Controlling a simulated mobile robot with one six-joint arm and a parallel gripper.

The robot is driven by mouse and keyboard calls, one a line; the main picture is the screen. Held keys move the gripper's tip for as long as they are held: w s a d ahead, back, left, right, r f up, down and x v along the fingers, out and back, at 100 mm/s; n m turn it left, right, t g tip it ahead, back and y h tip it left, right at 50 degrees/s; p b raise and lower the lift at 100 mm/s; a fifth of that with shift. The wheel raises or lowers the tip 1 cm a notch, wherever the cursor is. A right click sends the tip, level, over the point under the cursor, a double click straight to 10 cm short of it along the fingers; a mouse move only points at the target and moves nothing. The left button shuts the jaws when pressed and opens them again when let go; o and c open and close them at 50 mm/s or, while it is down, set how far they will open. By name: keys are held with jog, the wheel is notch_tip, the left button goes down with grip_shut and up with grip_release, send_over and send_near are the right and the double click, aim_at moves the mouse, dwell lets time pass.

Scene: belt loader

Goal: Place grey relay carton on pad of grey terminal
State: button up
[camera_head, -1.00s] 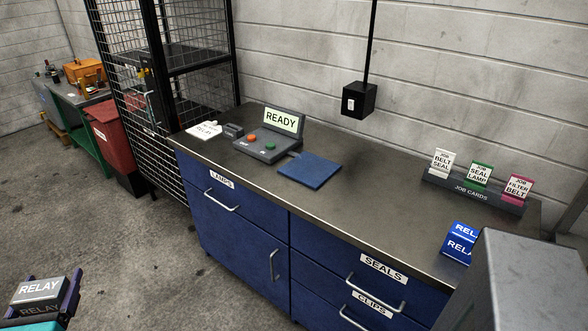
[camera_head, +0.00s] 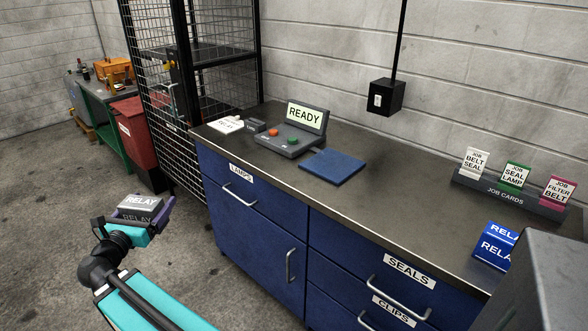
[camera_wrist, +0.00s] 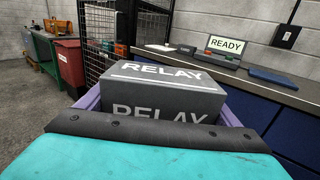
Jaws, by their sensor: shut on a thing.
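The grey relay carton (camera_head: 140,208), labelled RELAY, is held between the purple fingers of my gripper (camera_head: 146,212), off to the left of the bench and above the floor. In the wrist view the carton (camera_wrist: 165,90) fills the middle, with the gripper shut on its sides. The grey terminal (camera_head: 291,136) stands on the bench with a lit READY screen, a red button and a green button. Its blue pad (camera_head: 332,166) lies flat on the bench to the right of it and is bare. The carton is well apart from the pad.
The bench top (camera_head: 400,190) is clear around the pad. A white card (camera_head: 227,125) lies left of the terminal. A job card rack (camera_head: 508,194) and a blue relay carton (camera_head: 495,246) stand at the right. A mesh cage (camera_head: 165,90) and red bin (camera_head: 135,140) stand at the left.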

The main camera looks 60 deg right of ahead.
jog(key=s+d+m+g+b, duration=0.15)
jog(key=s+d, duration=0.25)
jog(key=d, duration=0.4)
jog(key=s+d+m+g+b, duration=0.1)
jog(key=s+d+g+b, duration=0.2)
jog(key=d, duration=0.5)
jog(key=s+d+r+m+g+b, duration=0.1)
jog(key=s+d+b, duration=0.2)
jog(key=s+d, duration=0.3)
jog(key=s+d+r+g+b, duration=0.1)
jog(key=s+d+b, duration=0.2)
jog(key=s+d, duration=0.4)
jog(key=s+d+r+m+g+h+b, duration=0.1)
jog(key=s+d+r+b, duration=0.1)
jog(key=s+d, duration=0.5)
jog(key=shift+s+r+m+g+b, duration=0.1)
jog(key=shift+s+m+g+b, duration=0.25)
jog(key=shift+s, duration=1.5)
jog(key=s+d+r+m+g+b, duration=0.1)
jog(key=s+d+b, duration=0.1)
jog(key=s, duration=0.5)
jog(key=s+d+r+g+b, duration=0.1)
jog(key=s+d+r+b, duration=0.1)
jog(key=s, duration=0.6)
jog(key=shift+d+m+g+y, duration=0.3)
jog(key=shift+d+m, duration=0.1)
jog(key=shift+d+p, duration=0.1)
jog(key=shift+p, duration=0.25)
